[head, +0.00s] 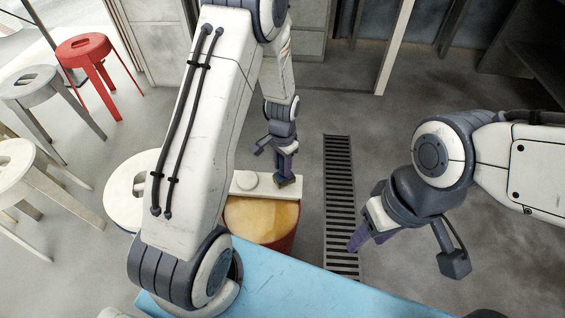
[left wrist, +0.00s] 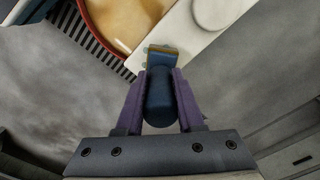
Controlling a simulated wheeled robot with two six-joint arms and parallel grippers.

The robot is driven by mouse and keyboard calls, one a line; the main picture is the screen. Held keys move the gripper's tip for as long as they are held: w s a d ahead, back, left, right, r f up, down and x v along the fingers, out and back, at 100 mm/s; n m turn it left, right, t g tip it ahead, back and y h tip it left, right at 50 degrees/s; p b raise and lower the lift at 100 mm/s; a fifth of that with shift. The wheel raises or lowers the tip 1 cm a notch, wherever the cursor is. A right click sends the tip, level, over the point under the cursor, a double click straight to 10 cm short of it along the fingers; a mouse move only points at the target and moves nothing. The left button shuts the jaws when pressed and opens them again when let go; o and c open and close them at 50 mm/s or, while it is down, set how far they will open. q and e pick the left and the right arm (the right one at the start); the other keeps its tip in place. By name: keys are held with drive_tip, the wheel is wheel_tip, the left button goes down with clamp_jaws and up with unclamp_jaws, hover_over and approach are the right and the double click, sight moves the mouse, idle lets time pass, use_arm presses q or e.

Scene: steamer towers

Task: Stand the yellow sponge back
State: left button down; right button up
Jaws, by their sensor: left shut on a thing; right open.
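My left gripper (head: 286,172) is shut on a dark blue, rounded handle, which shows between the purple fingers in the left wrist view (left wrist: 160,98). A blocky head with a thin yellowish edge, which I take for the yellow sponge (left wrist: 162,57), sits at the far end of the handle. In the head view the sponge (head: 288,183) is a small dark yellow patch below the fingertips, at the right end of a white slab (head: 268,183). I cannot tell whether it touches the slab. My right gripper (head: 368,238) is open and empty, to the right.
A red-rimmed pot (head: 284,244) with yellowish contents stands below the white slab, which bears a round white piece (head: 246,180). A blue surface (head: 290,288) lies in front. Red (head: 84,47) and pale stools stand left. A floor grate (head: 339,190) runs right of the pot.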

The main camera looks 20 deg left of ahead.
use_arm(q)
drive_tip(key=shift+f, duration=0.6)
drive_tip(key=shift+f+b, duration=0.45)
drive_tip(key=shift+f, duration=0.05)
drive_tip(key=shift+c, duration=2.2)
unclamp_jaws()
wheel_tip(320, 180, up, 10)
drive_tip(key=p, duration=0.3)
drive_tip(key=shift+r, duration=0.25)
wheel_tip(320, 180, up, 5)
drive_tip(key=p, duration=0.5)
drive_tip(key=shift+f, duration=0.2)
